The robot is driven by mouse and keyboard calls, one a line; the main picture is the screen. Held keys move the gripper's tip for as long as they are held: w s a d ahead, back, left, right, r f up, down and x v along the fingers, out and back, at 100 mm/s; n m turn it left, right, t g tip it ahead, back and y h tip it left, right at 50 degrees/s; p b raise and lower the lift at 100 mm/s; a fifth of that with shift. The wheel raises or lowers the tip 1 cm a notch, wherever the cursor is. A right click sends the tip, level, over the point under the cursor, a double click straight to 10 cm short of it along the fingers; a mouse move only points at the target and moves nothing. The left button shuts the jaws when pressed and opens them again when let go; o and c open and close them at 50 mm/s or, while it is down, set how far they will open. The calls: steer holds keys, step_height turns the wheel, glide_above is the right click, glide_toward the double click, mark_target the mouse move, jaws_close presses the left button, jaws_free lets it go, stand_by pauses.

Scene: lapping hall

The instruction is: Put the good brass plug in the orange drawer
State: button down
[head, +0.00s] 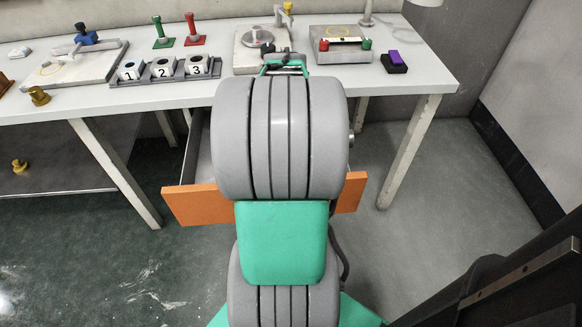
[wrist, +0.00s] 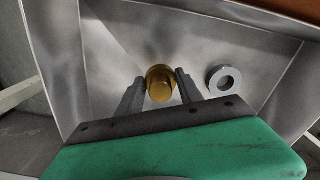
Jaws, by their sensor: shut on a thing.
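In the wrist view a brass plug (wrist: 160,84) sits between the fingers of my gripper (wrist: 158,88), which is shut on it. The gripper is over the inside of the orange drawer, whose grey metal floor (wrist: 120,50) lies below. I cannot tell whether the plug touches the floor. In the head view the orange drawer (head: 197,204) stands pulled out under the table, and my arm hides its middle and my gripper. Another brass plug (head: 39,95) is at the table's left front edge. A further one (head: 19,166) is on the lower shelf at left.
A grey ring (wrist: 223,80) lies in the drawer, right of the plug. The white table (head: 420,75) carries a rack of numbered cups (head: 163,72), green (head: 161,35) and red (head: 192,32) stands, a metal fixture (head: 341,55) and a dark block with a purple top (head: 395,62).

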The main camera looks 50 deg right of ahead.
steer(key=shift+s+d+f, duration=0.2)
steer(key=shift+d+f, duration=0.1)
steer(key=shift+f, duration=0.1)
steer(key=shift+s+d+f+b, duration=0.15)
steer(key=shift+f+b, duration=0.1)
steer(key=shift+f, duration=0.65)
steer(key=shift+w+d+f+b, duration=0.1)
steer(key=shift+f+b, duration=0.15)
steer(key=shift+f, duration=0.65)
steer(key=shift+f, duration=0.2)
steer(key=c, duration=0.8)
jaws_free()
steer(key=shift+o, duration=0.2)
step_height(320, 180, up, 12)
steer(key=p, duration=0.2)
steer(key=shift+r+p, duration=0.2)
steer(key=shift+p, duration=0.2)
